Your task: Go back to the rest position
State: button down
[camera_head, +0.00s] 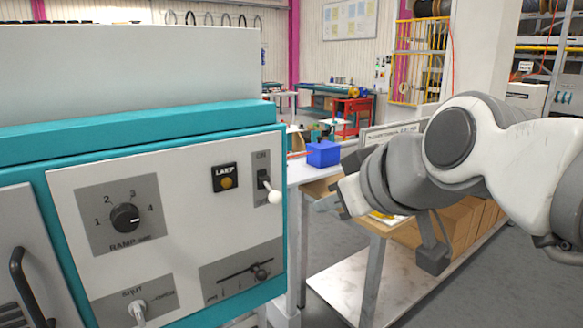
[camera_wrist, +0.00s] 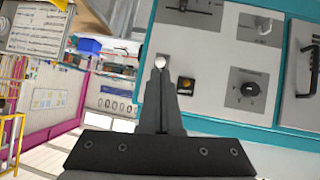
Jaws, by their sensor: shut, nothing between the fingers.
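My gripper (camera_head: 345,197) is at the centre right of the head view, just right of a teal and white control panel (camera_head: 180,262). In the wrist view my gripper (camera_wrist: 160,72) is shut, its fingers together and empty. The fingertips point toward the panel's edge, and the white knob of a toggle switch (camera_wrist: 160,61) shows just beyond them. In the head view this toggle switch (camera_head: 270,191) has its white-tipped lever pointing down, apart from my gripper. A black rotary knob (camera_head: 125,217) and an amber lamp (camera_head: 227,182) sit to its left.
A table (camera_head: 301,172) with a blue box (camera_head: 323,153) stands behind my gripper. Cardboard boxes (camera_head: 462,222) are on its lower part. A slider (camera_head: 260,272) and another lever (camera_head: 138,310) are low on the panel. Grey floor (camera_head: 330,252) shows between panel and table.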

jog(key=s+d+f+m+g+h, duration=0.25)
jog(key=s+d+f, duration=0.2)
jog(key=f, duration=0.35)
jog(key=s+d+f+m+g+h, duration=0.2)
jog(key=s+d+f+m, duration=0.15)
jog(key=s+f, duration=0.35)
notch_tip(320, 180, up, 12)
jog(key=p, duration=1.2)
jog(key=shift+w+a+f+p, duration=0.2)
jog(key=shift+w+p, duration=0.1)
jog(key=shift+p, duration=0.1)
